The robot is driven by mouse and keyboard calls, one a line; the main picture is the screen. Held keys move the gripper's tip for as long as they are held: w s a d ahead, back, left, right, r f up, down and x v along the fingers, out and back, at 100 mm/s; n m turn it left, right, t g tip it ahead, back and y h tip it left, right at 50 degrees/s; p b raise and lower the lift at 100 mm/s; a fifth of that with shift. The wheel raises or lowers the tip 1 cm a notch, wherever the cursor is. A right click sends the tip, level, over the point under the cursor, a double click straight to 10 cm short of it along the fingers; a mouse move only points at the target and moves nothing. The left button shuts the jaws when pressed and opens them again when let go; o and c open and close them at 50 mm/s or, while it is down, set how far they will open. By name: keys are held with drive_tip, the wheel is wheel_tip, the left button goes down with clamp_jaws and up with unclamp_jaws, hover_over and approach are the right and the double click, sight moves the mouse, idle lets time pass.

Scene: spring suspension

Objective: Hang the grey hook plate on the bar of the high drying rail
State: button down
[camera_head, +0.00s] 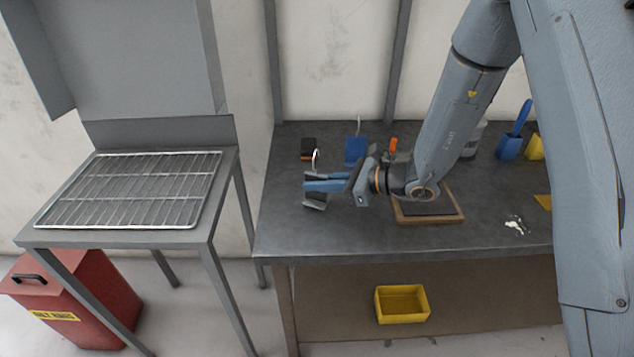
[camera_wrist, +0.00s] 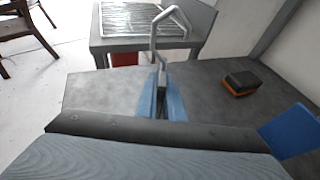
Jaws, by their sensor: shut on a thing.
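My gripper (camera_head: 318,186) is above the left part of the dark workbench, pointing left, with its blue fingers shut on the grey hook plate (camera_head: 315,203). The plate's lower part shows below the fingers and its pale metal hook (camera_head: 316,158) rises above them. In the wrist view my gripper (camera_wrist: 162,98) has the hook (camera_wrist: 168,32) standing up beyond the fingertips, bent over at its top. Most of the plate is hidden by the fingers there. The bar of the high drying rail cannot be made out in either view.
A blue plate with a hook (camera_head: 356,150) and a black-and-orange block (camera_head: 308,147) stand behind my gripper. A wooden-framed board (camera_head: 458,213) lies right of it. Left, across a gap, a grey stand (camera_head: 205,233) carries a wire rack (camera_head: 130,190). Dark uprights (camera_head: 398,60) rise behind the bench.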

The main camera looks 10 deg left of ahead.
drive_tip(key=shift+f, duration=0.3)
drive_tip(key=c, duration=1.9)
unclamp_jaws()
drive_tip(key=shift+r, duration=0.1)
